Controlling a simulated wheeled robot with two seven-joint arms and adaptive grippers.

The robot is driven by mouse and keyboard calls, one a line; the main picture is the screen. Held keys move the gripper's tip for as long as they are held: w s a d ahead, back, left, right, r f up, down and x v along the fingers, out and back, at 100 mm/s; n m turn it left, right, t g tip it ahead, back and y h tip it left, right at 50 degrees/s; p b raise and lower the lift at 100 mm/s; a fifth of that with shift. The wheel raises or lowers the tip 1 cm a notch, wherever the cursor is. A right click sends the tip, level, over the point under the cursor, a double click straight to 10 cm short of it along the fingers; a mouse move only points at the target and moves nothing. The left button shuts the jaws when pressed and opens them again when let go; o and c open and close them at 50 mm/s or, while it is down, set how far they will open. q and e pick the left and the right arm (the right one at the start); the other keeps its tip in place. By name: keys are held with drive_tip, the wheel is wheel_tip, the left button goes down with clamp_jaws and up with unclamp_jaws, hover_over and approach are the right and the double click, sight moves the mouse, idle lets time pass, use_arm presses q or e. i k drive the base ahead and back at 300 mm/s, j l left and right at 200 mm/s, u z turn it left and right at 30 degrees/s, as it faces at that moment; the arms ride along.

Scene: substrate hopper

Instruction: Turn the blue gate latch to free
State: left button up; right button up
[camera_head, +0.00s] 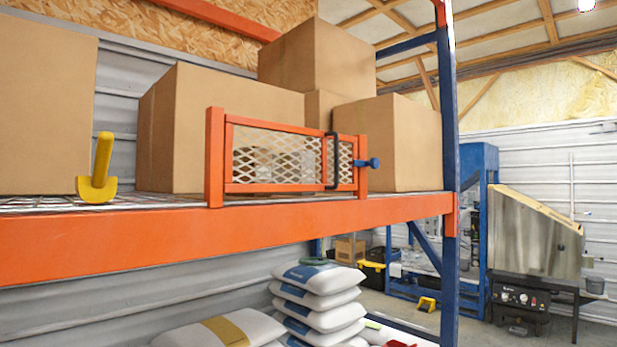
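The blue gate latch (371,163) is a small blue knob or lever on the right post of an orange gate (275,187). It points out to the right, roughly level. The gate stands upright at the front edge of the shelf, has a mesh panel, and looks closed between its two orange posts. A black handle (334,162) stands upright on the gate near its right end. Neither of my grippers shows in the head view.
Cardboard boxes (225,115) stand behind the gate on the orange shelf (150,238). A yellow scoop (98,178) sits at the shelf's left. A blue upright (448,120) rises right of the latch. White sacks (318,298) are stacked below. A steel hopper (533,235) stands farther right.

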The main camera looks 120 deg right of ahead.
sight(374, 163)
drive_tip(key=z, duration=3.8)
